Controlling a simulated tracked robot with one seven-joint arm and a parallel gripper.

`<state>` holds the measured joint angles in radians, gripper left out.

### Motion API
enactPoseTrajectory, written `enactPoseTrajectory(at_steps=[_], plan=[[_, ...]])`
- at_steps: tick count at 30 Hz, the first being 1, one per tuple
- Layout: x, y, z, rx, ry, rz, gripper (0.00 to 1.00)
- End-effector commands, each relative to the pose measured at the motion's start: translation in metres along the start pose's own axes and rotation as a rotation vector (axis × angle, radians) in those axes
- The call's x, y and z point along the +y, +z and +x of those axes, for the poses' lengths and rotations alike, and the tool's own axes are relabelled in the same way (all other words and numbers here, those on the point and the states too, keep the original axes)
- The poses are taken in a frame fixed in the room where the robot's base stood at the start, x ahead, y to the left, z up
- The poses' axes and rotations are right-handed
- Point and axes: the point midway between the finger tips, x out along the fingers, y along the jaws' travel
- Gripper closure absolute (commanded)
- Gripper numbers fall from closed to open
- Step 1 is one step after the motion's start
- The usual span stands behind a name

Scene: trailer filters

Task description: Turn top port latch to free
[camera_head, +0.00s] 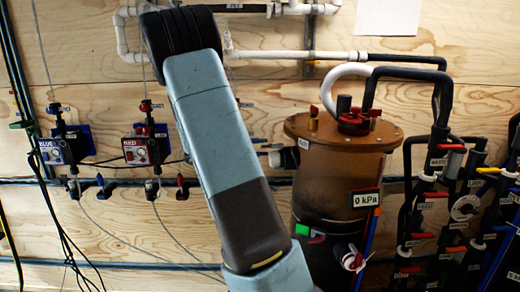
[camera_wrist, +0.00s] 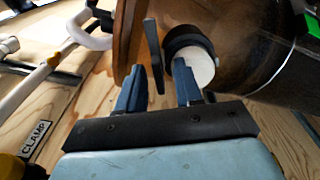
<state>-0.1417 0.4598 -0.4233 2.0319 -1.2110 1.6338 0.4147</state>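The brown tank (camera_head: 340,180) stands at centre right in the head view, with a flanged lid. A white-capped port (camera_head: 276,159) sticks out of its upper left side. In the wrist view, this port (camera_wrist: 197,68) has a black collar, and a flat dark lever (camera_wrist: 152,55), which looks like its latch, stands beside it. My gripper (camera_wrist: 160,75) is open, with its two blue fingers apart and the lever seen between their tips. I cannot tell whether they touch it.
A red fitting (camera_head: 354,122) and hoses sit on the lid. A 0 kPa display (camera_head: 366,198) is on the tank's front. Several valves and pipes crowd the right side. A CLAMP label (camera_wrist: 36,138) and white pipe (camera_wrist: 50,65) are at left in the wrist view.

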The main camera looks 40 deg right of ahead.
Motion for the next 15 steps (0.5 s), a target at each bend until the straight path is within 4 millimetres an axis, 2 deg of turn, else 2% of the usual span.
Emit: enactPoseTrajectory(at_steps=[5, 15], plan=[[0.000, -0.001, -0.012, 0.001, 0.002, 0.001, 0.65], [-0.001, -0.001, -0.075, 0.003, 0.002, 0.000, 0.65]])
